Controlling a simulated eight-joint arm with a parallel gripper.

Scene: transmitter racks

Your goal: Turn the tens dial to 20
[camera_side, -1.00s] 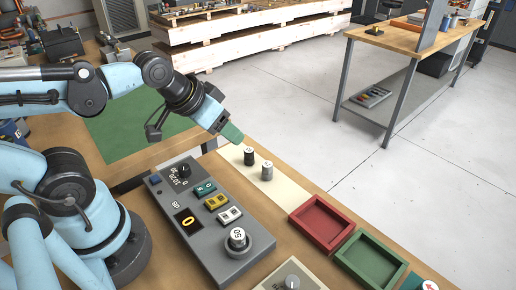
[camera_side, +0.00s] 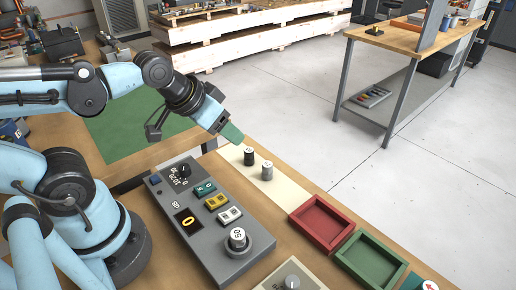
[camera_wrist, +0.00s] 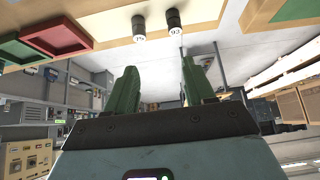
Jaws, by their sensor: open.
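A grey control panel (camera_side: 208,248) lies on the wooden bench in the side view. Near its far end is a small black dial (camera_side: 184,170) with small numerals printed beside it, seemingly 20 and 30. The dial's exact setting is too small to read. A display (camera_side: 187,221) on the panel reads 0. A larger knob (camera_side: 237,238) with a white, numbered top stands at the near end. My gripper (camera_side: 232,134) is above the bench, right of the black dial and apart from the panel. In the wrist view its green fingers (camera_wrist: 159,85) are spread with nothing between them.
Teal (camera_side: 204,188), yellow (camera_side: 216,201) and white (camera_side: 229,214) buttons sit on the panel. Black (camera_side: 249,156) and grey (camera_side: 267,171) cylinders stand on a cream strip near my gripper. Red (camera_side: 321,224) and green (camera_side: 371,262) trays lie to the right.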

